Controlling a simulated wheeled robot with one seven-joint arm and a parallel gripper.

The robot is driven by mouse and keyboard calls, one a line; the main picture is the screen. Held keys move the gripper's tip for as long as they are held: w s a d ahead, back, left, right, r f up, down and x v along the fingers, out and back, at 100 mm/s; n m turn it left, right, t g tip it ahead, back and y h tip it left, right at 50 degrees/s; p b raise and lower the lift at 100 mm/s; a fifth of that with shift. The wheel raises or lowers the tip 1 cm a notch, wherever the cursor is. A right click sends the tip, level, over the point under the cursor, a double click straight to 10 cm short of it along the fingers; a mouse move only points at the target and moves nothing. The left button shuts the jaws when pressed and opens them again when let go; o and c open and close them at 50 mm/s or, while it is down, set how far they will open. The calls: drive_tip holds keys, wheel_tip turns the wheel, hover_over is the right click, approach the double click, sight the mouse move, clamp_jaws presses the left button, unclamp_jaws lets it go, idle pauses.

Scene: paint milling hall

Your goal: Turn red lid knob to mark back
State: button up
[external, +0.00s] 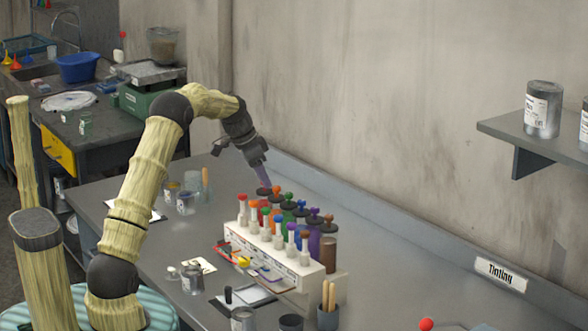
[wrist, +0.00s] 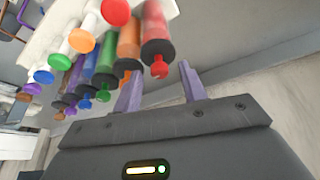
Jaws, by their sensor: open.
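The red lid knob (wrist: 160,69) sits on the dark lid of a red canister (wrist: 155,22) at the end of a row in the wrist view. My gripper (wrist: 160,74) is open, its two purple-grey fingers on either side of the knob in that picture; I cannot tell whether they touch it. No mark on the lid can be made out.
An orange-knobbed canister (wrist: 128,40) stands close beside the red one. The white rack (external: 270,251) holds several plungers in front, one with a red top (wrist: 116,10). A grey wall (external: 350,100) rises behind the bench. Cans and a cup of brushes (external: 327,316) stand around the rack.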

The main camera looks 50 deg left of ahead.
drive_tip(key=shift+w+f, duration=0.1)
drive_tip(key=shift+f, duration=0.2)
clamp_jaws()
